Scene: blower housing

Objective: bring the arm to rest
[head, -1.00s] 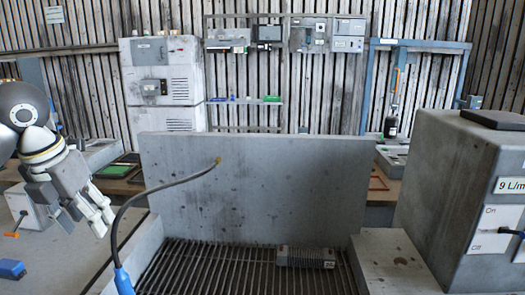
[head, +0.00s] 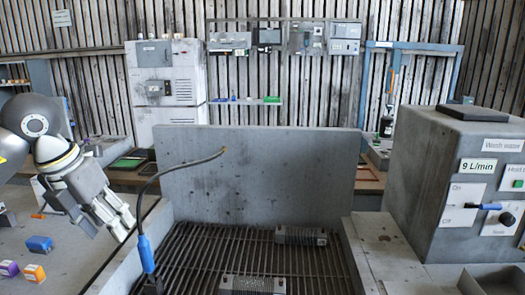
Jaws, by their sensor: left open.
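My left arm comes in from the left of the head view. Its gripper (head: 121,228) is open and empty, with the fingers pointing down and to the right. It appears left of the wash station's upright back panel (head: 265,175) and in front of the left bench (head: 75,262). My right gripper is out of view.
The wash station has a slatted grate (head: 205,255) with a ribbed grey block (head: 300,236) and another one (head: 252,285) nearer me. A hose with a blue fitting (head: 146,255) rises at its left edge. A control box (head: 450,165) stands right. Small blue (head: 40,244), purple and orange blocks lie on the left bench.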

